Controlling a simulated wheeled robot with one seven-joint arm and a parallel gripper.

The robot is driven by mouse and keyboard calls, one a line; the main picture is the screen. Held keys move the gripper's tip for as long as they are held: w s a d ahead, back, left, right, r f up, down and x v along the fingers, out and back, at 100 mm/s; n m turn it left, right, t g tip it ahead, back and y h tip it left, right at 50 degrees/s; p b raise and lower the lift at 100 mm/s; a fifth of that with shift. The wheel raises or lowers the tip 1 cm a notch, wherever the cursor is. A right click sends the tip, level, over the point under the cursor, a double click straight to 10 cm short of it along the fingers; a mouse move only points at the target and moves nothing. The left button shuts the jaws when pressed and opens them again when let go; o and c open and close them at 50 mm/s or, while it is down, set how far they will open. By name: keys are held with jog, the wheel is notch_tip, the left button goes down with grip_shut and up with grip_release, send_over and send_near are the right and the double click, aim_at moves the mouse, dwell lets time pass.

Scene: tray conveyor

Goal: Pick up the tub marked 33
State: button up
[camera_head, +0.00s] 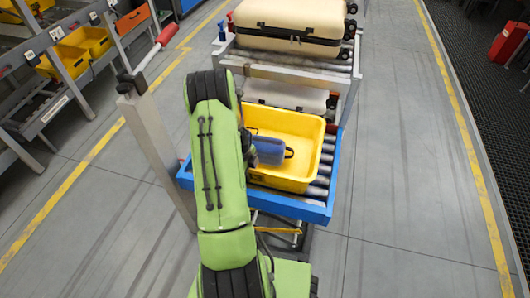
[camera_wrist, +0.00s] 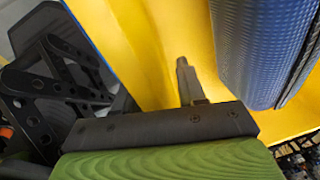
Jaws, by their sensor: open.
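A yellow tub (camera_head: 290,123) sits on the roller conveyor in the head view, with a blue case (camera_head: 269,150) inside it. No number can be read on this tub. Other yellow tubs (camera_head: 86,39) stand on the shelf rack at the left; the small white labels there are too small to read surely. My gripper (camera_wrist: 184,82) is open in the wrist view, with one finger seen against the yellow tub wall (camera_wrist: 140,40). The blue case (camera_wrist: 255,45) is just right of that finger, apart from it.
The conveyor's blue end frame (camera_head: 300,208) borders the tub. Cream suitcases (camera_head: 290,18) lie on the conveyor behind. A grey post (camera_head: 155,150) with a red-handled lever stands left of my arm. The floor at right is clear up to the yellow line.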

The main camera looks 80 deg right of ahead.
grip_shut()
dwell(1.4)
jog(key=shift+d+r, duration=0.1)
jog(key=shift+r, duration=0.05)
